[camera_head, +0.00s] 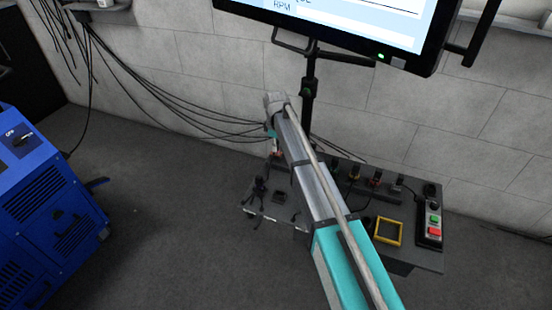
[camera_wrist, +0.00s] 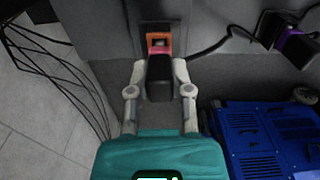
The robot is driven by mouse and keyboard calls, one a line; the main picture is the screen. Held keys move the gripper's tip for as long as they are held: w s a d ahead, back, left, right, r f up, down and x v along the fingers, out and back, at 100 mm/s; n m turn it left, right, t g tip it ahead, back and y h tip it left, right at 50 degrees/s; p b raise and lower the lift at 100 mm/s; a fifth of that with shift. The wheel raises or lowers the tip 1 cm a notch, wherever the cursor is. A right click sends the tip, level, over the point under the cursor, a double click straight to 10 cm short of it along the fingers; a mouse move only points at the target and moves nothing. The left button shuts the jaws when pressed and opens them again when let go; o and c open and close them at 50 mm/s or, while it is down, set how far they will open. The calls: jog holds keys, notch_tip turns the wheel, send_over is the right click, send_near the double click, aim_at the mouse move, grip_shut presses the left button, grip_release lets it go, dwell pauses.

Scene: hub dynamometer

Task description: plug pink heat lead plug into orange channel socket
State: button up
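The heat lead plug (camera_wrist: 160,80) has a black body with a pink band at its far end in the wrist view. My gripper (camera_wrist: 160,68) has one finger on each side of the black body and appears shut on it. The orange channel socket (camera_wrist: 159,39) is directly beyond the plug. The pink end lies against or inside the orange frame; I cannot tell how deep. In the head view my gripper (camera_head: 273,136) is at the left part of the dark bench, and my arm and wrist hide most of the plug and socket.
A purple-ended connector (camera_wrist: 296,46) with a black cable lies to the right in the wrist view. The bench (camera_head: 425,255) carries several connectors, a yellow square frame (camera_head: 388,232) and a button box (camera_head: 433,228). A blue machine (camera_head: 45,215) stands left, with clear floor between.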

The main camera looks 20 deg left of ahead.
jog(key=o, duration=0.5)
jog(key=shift+r, duration=0.1)
notch_tip(320, 180, up, 4)
jog(key=p, duration=0.4)
jog(key=s, duration=0.8)
jog(key=shift+s+d+f, duration=0.1)
jog(key=shift+s+d, duration=0.65)
jog(key=shift+d, duration=0.35)
jog(key=shift+s+d+f, duration=0.1)
jog(key=shift+s+d, duration=0.65)
jog(key=shift+d, duration=0.35)
jog(key=shift+s+d, duration=0.75)
jog(key=shift+d, duration=0.35)
